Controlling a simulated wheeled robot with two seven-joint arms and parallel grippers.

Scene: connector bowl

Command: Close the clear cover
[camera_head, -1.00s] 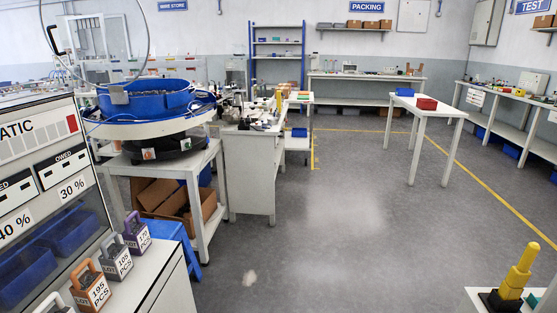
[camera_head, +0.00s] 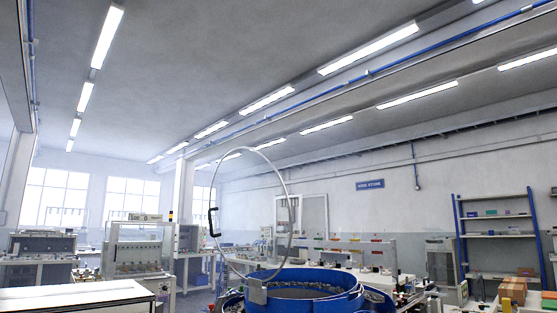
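The clear cover (camera_head: 252,214) stands upright and open above the blue bowl (camera_head: 318,283), with a thin pale round rim. Its black handle (camera_head: 213,222) is on the left side of the rim. A grey hinge block (camera_head: 257,291) joins the cover's lower edge to the bowl's near rim. Small parts show inside the bowl, whose lower part is cut off by the bottom of the picture. Neither of my grippers is in view.
A white-topped surface (camera_head: 78,297) is at the lower left. Machines on benches (camera_head: 137,250) stand behind it. A blue shelf rack (camera_head: 497,232) and brown boxes (camera_head: 513,288) are at the right. The floor around the bowl is mostly out of view.

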